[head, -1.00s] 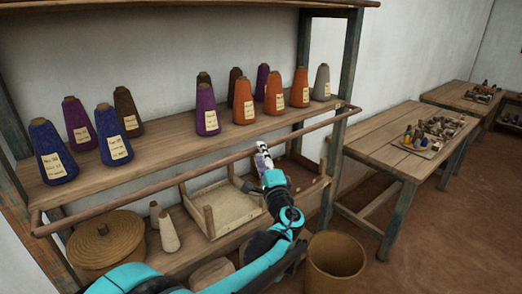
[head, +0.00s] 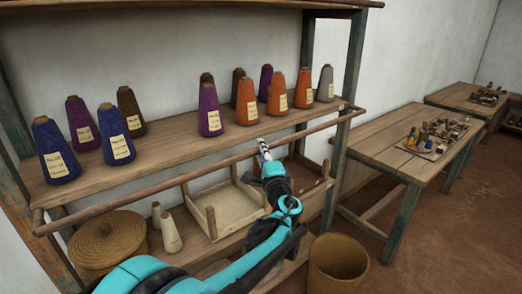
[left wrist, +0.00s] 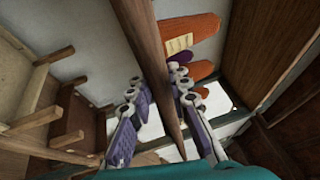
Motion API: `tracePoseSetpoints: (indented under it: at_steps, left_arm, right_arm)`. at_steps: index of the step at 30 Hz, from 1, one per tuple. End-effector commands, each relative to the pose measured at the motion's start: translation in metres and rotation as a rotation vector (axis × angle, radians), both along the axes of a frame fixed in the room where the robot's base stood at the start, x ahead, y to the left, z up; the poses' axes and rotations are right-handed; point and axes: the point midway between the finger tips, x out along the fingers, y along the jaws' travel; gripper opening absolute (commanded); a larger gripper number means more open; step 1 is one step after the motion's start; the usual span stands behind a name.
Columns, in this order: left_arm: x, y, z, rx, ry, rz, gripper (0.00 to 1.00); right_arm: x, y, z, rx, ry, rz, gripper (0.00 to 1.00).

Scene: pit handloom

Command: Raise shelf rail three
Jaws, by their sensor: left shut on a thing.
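The shelf rail (head: 200,172) is a long round wooden bar along the front of the cone shelf (head: 190,146). It slants up to the right in the head view, with its ends at the uprights. My left gripper (head: 264,150) is at the rail, right of its middle. In the left wrist view the rail (left wrist: 150,50) runs between the two fingers of my left gripper (left wrist: 158,76), which is shut on it. The exact finger contact is too small to see in the head view. My right gripper is not in view.
Blue, purple, brown, orange and grey thread cones stand on the shelf behind the rail, including an orange cone (head: 247,102). Below are a lidded basket (head: 106,240), a wooden tray (head: 228,212) and pale cones. A brown bin (head: 337,265) stands right of my arm.

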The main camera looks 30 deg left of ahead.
Motion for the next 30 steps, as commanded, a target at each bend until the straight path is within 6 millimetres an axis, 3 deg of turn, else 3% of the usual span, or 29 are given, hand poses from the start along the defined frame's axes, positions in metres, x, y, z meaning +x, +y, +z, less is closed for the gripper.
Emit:
tracePoseSetpoints:
  at_steps: [8,30]
  left_arm:
    - [0.0,0.0,0.014,-0.083,0.033,0.0,0.0]
    - [0.008,0.022,0.064,-0.692,0.284,0.002,0.0]
  right_arm:
    - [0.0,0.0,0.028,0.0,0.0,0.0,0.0]
    - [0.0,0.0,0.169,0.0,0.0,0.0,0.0]
